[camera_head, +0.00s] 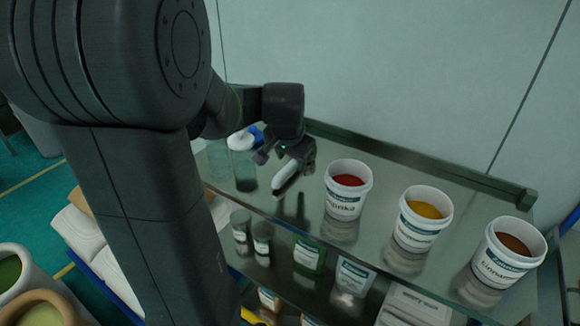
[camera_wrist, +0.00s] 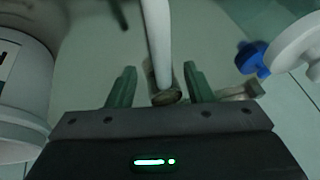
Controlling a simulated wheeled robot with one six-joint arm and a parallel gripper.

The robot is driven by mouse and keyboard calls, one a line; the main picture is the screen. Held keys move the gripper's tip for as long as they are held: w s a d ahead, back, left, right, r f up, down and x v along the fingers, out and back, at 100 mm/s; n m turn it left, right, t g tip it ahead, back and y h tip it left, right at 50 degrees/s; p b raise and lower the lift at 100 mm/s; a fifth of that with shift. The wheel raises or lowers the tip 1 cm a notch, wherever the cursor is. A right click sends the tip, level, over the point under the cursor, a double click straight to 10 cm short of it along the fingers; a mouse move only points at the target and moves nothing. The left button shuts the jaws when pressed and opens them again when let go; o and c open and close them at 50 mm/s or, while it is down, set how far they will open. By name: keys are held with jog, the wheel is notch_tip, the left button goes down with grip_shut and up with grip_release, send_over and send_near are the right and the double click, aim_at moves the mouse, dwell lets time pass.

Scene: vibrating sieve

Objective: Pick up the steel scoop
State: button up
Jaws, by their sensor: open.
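My gripper (camera_head: 289,160) is over the glass-topped shelf, left of the paprika tub. In the wrist view my gripper (camera_wrist: 160,67) has its two green-grey fingers apart. A pale, rod-like piece that looks like the steel scoop's handle (camera_wrist: 158,42) runs between the fingers, with a visible gap on each side. A dull round end (camera_wrist: 167,97) sits close to the palm. In the head view the scoop (camera_head: 287,174) shows as a pale, tilted piece just below the fingers. Its bowl cannot be made out clearly.
White tubs of paprika (camera_head: 343,206), yellow spice (camera_head: 417,236) and cinnamon (camera_head: 492,264) stand to the right. A raised rail (camera_head: 420,163) runs along the shelf's back. Jars stand on the lower shelf.

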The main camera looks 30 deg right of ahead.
aim_at(291, 164)
jog(key=x, duration=0.4)
jog(key=shift+w+d, duration=0.1)
grip_shut()
